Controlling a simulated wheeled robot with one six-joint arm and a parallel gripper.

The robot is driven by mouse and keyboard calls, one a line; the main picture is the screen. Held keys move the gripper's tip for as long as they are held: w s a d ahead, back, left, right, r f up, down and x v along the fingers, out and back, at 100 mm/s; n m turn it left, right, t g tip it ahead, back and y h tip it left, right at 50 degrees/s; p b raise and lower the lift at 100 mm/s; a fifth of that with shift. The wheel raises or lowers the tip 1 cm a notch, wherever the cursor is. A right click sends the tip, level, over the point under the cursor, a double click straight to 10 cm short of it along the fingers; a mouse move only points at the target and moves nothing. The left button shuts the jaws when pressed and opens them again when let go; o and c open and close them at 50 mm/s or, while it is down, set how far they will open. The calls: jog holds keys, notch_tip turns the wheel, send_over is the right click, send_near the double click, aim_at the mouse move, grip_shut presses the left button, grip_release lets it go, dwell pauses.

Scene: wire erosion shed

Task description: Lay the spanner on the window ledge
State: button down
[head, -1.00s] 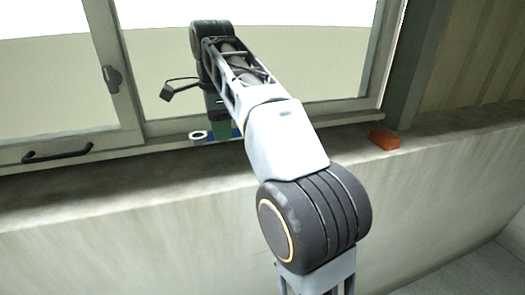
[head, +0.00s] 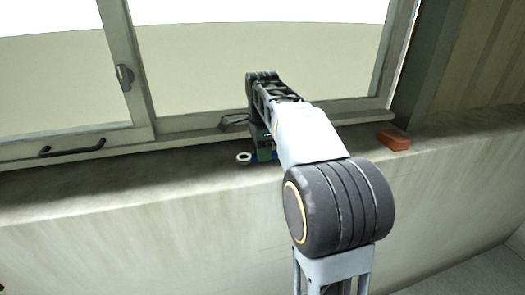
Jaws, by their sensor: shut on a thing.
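The spanner (head: 244,157) shows as a pale ring end with a bit of blue beside it. The rest of it is hidden by my gripper and arm. My gripper (head: 264,153) is shut on the spanner, pointing down over the window ledge (head: 120,188), which is a grey, stained concrete sill running along under the window. The spanner is low over the ledge, to the left of my gripper. I cannot tell whether it touches the ledge. My fingertips are mostly hidden by my arm.
An orange-red block (head: 393,140) lies on the ledge to the right. The window frame (head: 190,138) stands along the back of the ledge, with a black handle (head: 72,148) at left. The ledge is clear left of the spanner and between my arm and the block.

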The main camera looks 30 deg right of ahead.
jog(key=shift+f, duration=0.2)
jog(key=shift+f, duration=0.1)
jog(key=c, duration=0.9)
grip_release()
notch_tip(320, 180, up, 12)
jog(key=p, duration=0.1)
jog(key=s+a+f+n+t, duration=0.1)
jog(key=s+a+f+n, duration=0.1)
jog(key=n, duration=0.1)
jog(key=s+a+f+n, duration=0.2)
jog(key=s+n, duration=0.1)
jog(key=s+a+f+n+t, duration=0.1)
jog(key=s+f+n, duration=0.1)
jog(key=n, duration=0.1)
jog(key=shift+s+a+f+n+t, duration=0.15)
jog(key=shift+a+n+t, duration=0.15)
jog(key=shift+a+n, duration=0.1)
jog(key=s+a+f+n+t, duration=0.1)
jog(key=s+f+n, duration=0.2)
jog(key=f, duration=0.1)
jog(key=s+a+f+n+t, duration=0.1)
jog(key=s+f+n, duration=0.2)
jog(key=f+n, duration=0.1)
jog(key=s+a+f+n, duration=0.1)
jog(key=s+f+n, duration=0.2)
jog(key=f, duration=0.2)
jog(key=shift+s+a+f+t, duration=0.1)
jog(key=shift+a+f+t, duration=0.2)
jog(key=shift+t, duration=0.1)
